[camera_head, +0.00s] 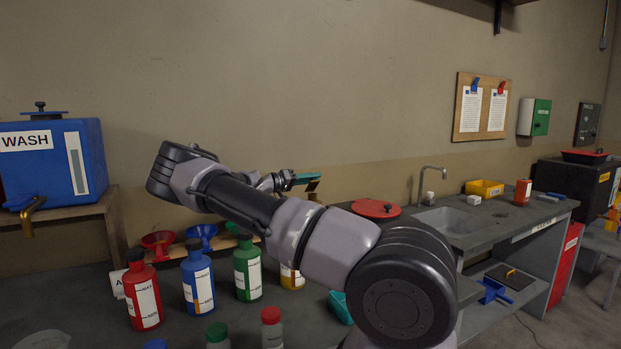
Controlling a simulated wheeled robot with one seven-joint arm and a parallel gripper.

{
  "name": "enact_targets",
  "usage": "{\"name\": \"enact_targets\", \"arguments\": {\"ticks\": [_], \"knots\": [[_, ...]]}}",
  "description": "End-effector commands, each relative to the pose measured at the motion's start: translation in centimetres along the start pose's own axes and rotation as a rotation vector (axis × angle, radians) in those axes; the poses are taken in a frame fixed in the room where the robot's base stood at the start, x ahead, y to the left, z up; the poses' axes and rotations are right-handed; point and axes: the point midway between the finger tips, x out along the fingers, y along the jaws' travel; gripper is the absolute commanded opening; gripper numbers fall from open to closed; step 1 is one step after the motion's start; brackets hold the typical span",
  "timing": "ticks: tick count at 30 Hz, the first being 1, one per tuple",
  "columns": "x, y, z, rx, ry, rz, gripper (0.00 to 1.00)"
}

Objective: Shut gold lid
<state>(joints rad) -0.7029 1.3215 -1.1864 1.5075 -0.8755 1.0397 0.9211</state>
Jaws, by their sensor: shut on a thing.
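My gripper (290,181) is at mid-picture, in the air above the bench, beyond my forearm. It is shut on a small piece with a tan-gold part (313,187) and a teal-green upper edge. The piece is too small here to tell whether it is the gold lid. A bottle with a gold body (297,281) and white label stands on the bench below, mostly behind my arm. Its top is hidden, so I cannot tell how its lid stands.
Red (142,292), blue (198,277) and green (247,269) bottles stand left of the gold one. Funnels sit in a rack behind them. A blue wash tank (55,165) stands far left. A round red lid (376,208) and a sink (448,221) are to the right.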

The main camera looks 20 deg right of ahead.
Motion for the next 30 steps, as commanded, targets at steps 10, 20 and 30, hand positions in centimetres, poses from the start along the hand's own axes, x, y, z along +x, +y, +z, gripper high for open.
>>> {"name": "enact_targets", "arguments": {"ticks": [10,20,30], "knots": [[-0.1,0.2,2.0,0.328,0.003,-0.002,0.0],[-0.1,0.0,3.6,0.612,0.003,-0.003,0.0],[-0.1,-0.4,4.6,0.795,0.002,-0.003,0.0]]}}
